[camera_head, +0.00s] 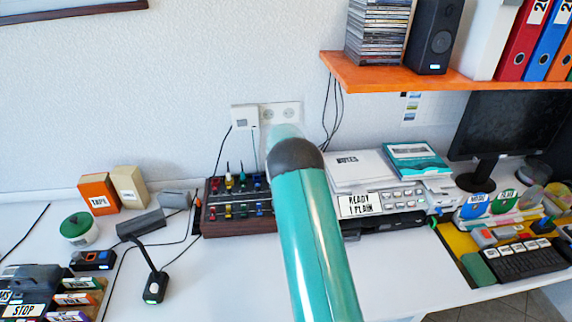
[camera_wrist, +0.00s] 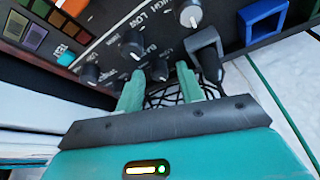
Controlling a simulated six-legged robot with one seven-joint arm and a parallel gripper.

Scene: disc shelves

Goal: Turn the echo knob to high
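In the wrist view, a black control panel (camera_wrist: 112,52) carries several dark knobs with pale tops or pointers. One knob (camera_wrist: 131,46) is left of centre and another (camera_wrist: 190,14) is near the top, beside white "HIGH" and "LOW" print. More knobs sit lower, near my fingertips. I cannot read which knob is marked echo. My gripper (camera_wrist: 160,82) has its two teal fingers apart. A small knob (camera_wrist: 160,69) shows beyond the gap between them; I cannot tell whether a finger touches it. In the head view my arm hides the gripper.
In the head view, a wooden-sided lever box (camera_head: 239,226) stands left of my arm and a grey keyed machine (camera_head: 412,216) right. An orange shelf (camera_head: 400,79) hangs above.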

